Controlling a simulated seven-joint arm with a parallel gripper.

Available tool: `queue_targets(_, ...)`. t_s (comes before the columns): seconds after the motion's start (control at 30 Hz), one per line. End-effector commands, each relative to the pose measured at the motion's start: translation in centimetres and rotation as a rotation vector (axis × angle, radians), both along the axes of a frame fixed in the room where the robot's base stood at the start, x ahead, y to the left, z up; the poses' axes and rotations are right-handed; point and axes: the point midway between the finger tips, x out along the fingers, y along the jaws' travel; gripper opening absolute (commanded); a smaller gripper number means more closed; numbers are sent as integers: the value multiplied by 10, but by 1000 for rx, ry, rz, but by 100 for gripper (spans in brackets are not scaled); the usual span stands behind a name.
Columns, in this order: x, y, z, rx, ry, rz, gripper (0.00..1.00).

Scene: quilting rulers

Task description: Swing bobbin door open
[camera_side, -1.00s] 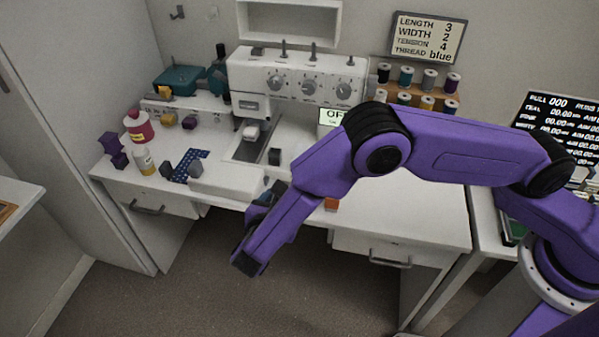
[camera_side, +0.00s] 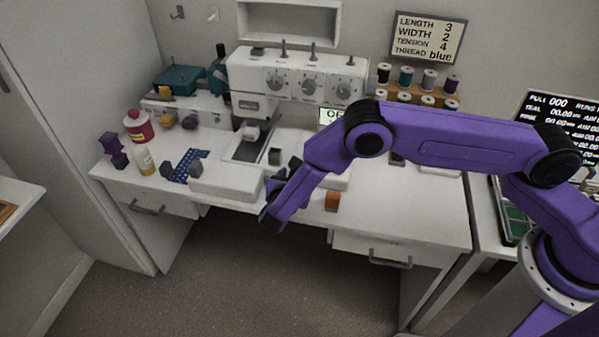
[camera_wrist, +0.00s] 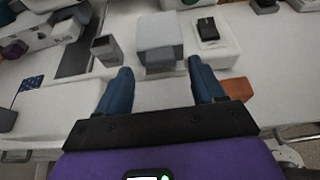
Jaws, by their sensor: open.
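My gripper (camera_side: 284,173) is at the front edge of the white sewing desk, its blue fingers apart and nothing between them. In the wrist view my gripper (camera_wrist: 160,70) faces a pale block (camera_wrist: 158,32) with a grey lower front, just beyond the fingertips. I cannot tell for sure whether this block is the bobbin door. In the side view my arm hides most of that area. The sewing machine (camera_side: 300,78) stands at the back of the desk. A dark grey upright block (camera_side: 275,156) stands left of the pale block; it also shows in the wrist view (camera_wrist: 106,50).
A low white box (camera_side: 225,182) lies left of my gripper and an orange block (camera_side: 332,201) right of it, near the front edge. A dark-topped white unit (camera_wrist: 212,38) stands right of the pale block. The right desktop (camera_side: 420,210) is clear.

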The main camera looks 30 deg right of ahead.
Motion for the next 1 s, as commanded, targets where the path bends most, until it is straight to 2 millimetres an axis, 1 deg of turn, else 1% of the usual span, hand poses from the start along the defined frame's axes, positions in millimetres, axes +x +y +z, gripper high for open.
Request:
queue_targets(0.03, 5, -7, -4, -1, 1, -2, 68)
queue_targets(0.2, 18, -18, -11, 0, 0, -1, 68)
queue_targets(0.4, 23, -23, -13, 0, 0, 0, 68)
queue_targets(0.63, 23, -23, -13, 0, 0, 0, 68)
queue_targets(0.67, 23, -23, -13, 0, 0, 0, 58)
queue_targets(0.7, 23, -23, -13, 0, 0, 0, 45)
queue_targets(0.77, 23, -23, -13, 0, 0, 0, 26)
queue_targets(0.8, 23, -23, -13, 0, 0, 0, 13)
queue_targets(0.83, 23, -23, -13, 0, 0, 0, 3)
queue_targets(0.87, 23, -23, -13, 0, 0, 0, 0)
queue_targets(1.0, 23, -23, -13, 2, 2, 0, 0)
